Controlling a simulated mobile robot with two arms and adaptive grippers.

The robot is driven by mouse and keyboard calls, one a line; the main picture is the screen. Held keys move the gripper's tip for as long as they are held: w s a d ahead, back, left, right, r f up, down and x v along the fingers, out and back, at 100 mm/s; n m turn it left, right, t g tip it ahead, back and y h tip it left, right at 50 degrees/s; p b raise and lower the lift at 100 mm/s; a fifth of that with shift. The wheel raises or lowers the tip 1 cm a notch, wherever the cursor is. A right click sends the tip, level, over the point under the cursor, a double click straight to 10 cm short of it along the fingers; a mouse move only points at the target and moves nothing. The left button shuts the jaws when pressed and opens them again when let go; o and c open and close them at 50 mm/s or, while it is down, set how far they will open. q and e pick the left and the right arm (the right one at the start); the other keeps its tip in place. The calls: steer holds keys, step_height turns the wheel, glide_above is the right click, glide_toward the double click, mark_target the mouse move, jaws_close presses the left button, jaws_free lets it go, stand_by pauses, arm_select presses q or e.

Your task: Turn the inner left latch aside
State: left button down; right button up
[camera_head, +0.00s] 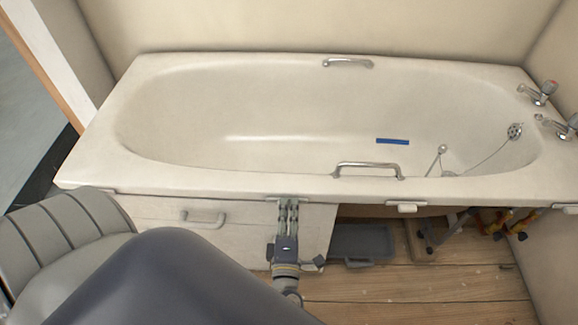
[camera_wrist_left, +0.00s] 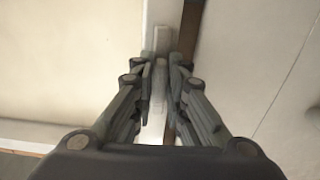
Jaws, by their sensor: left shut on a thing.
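My left gripper (camera_head: 288,204) reaches up from below to the underside of the bathtub's front rim, at the top of the front panel (camera_head: 150,210). The inner left latch is mostly hidden behind its fingers in the head view. In the left wrist view the latch is a small pale block (camera_wrist_left: 162,40) at and between the fingertips (camera_wrist_left: 160,75). The gripper is shut on it. The latch's exact angle is hard to tell. My right gripper is in neither view.
The bathtub (camera_head: 90,165) fills the middle. The panel has a handle (camera_head: 203,217). Right of it the space under the tub is open, with a grey tray (camera_head: 362,242) on the wooden floor (camera_head: 420,288). Another latch (camera_head: 407,208) sits under the rim. Pipes (camera_head: 497,222) show at the right.

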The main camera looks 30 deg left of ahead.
arm_select(q)
steer(key=shift+f, duration=0.1)
stand_by(0.3)
steer(key=c, duration=1.6)
jaws_free()
steer(key=v, duration=1.2)
steer(key=shift+s, duration=0.1)
